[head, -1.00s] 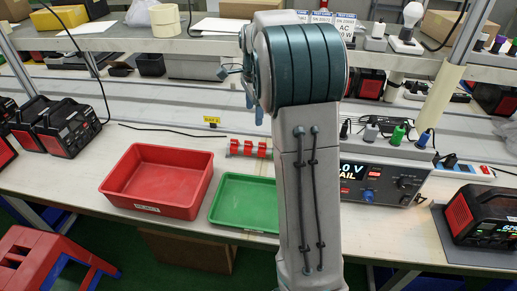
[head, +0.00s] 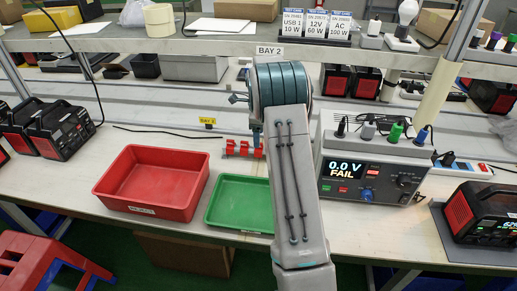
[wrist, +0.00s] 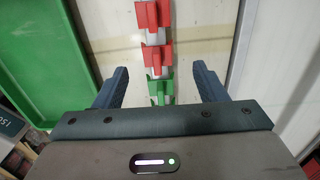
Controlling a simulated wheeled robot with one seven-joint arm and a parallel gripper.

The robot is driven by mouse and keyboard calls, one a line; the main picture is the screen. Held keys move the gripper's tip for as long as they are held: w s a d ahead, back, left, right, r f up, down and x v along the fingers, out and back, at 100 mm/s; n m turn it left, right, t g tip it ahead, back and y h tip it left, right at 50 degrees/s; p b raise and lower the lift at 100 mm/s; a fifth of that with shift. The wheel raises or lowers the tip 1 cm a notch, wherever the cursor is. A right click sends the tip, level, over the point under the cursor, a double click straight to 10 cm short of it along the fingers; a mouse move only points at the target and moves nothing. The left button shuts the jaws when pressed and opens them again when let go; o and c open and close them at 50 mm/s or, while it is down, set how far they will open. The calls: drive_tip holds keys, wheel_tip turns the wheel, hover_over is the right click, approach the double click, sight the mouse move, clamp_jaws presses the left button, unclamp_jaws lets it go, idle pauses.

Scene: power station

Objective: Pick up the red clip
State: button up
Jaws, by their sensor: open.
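Red clips sit in a row on a pale rail on the bench; two show in the wrist view, one at the top (wrist: 153,15) and one nearer the middle (wrist: 155,60). A green clip (wrist: 160,90) follows on the same rail, nearest my gripper. My gripper (wrist: 160,76) is open and empty, its two dark blue fingers apart on either side of the row, around the green clip in the picture. The gap in height cannot be told. In the head view red clips (head: 231,148) show left of my arm, which hides the rail's right part and most of the gripper.
A red tray (head: 152,207) and a green tray (head: 238,228) stand on the bench at the front left. A power supply (head: 340,205) reading "FAIL" stands right of my arm. A shelf (head: 200,42) with boxes and signs runs above the back.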

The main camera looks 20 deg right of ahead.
drive_tip(key=shift+s+f+p, duration=0.15)
drive_tip(key=shift+f+p, duration=0.2)
drive_tip(key=shift+f, duration=2.4)
drive_tip(key=c, duration=1)
